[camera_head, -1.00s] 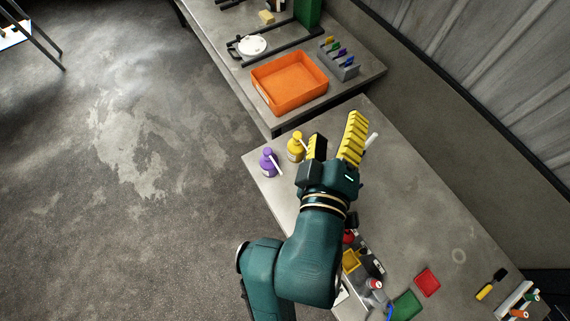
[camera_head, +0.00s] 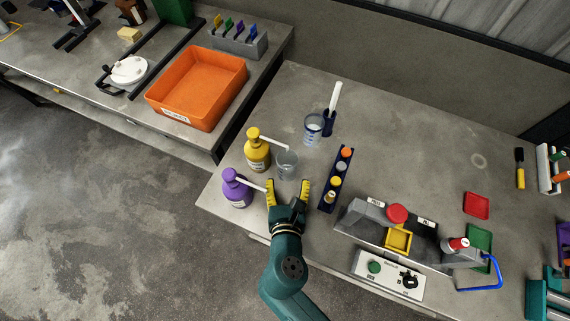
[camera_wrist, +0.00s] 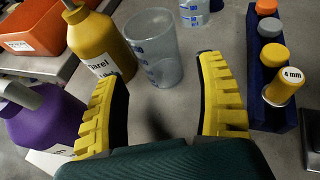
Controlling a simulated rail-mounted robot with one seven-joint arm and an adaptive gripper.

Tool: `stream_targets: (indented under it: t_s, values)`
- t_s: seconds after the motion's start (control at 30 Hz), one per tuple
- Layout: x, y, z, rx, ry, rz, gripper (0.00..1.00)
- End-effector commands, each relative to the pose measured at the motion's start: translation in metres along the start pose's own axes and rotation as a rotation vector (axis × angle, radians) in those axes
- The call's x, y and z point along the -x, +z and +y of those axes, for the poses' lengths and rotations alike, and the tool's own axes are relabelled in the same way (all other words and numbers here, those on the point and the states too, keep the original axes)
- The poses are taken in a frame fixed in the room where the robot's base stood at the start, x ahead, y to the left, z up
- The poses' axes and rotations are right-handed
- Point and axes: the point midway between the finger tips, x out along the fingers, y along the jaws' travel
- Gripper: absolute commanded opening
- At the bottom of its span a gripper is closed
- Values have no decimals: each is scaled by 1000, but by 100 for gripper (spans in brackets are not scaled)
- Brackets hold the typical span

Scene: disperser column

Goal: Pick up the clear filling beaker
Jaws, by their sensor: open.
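A clear, empty-looking beaker (camera_head: 287,164) with blue markings stands upright on the near table, beside the yellow pump bottle (camera_head: 257,150) and under its spout. In the wrist view the same beaker (camera_wrist: 153,45) stands just beyond my fingertips, roughly between their lines. My gripper (camera_head: 288,185) is open and empty, low over the table in front of the beaker, its yellow fingers pointing at it. A second clear beaker (camera_head: 313,130) with blue markings stands farther back. Which one is called the filling beaker is not labelled.
A purple pump bottle (camera_head: 237,188) stands close left of my gripper, its spout near the left finger. A dark blue rack (camera_head: 327,202) with several capped vials is close on the right. A grey device (camera_head: 355,217) stands farther right. The orange tray (camera_head: 211,75) sits on the other table.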

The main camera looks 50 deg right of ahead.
Motion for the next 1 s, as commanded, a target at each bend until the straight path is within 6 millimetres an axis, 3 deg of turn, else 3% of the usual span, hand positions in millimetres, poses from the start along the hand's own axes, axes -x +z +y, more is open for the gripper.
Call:
stream_targets:
  t_s: [0.03,0.27,0.5,0.77,1.0]
  values:
    - [-12,-2,0,-2,-3,-2,72]
    - [-38,-6,1,-1,-1,0,72]
    - [-76,-11,4,-3,1,-1,72]
    - [-79,-10,4,-1,2,2,72]
    - [-79,-10,4,-1,2,1,28]
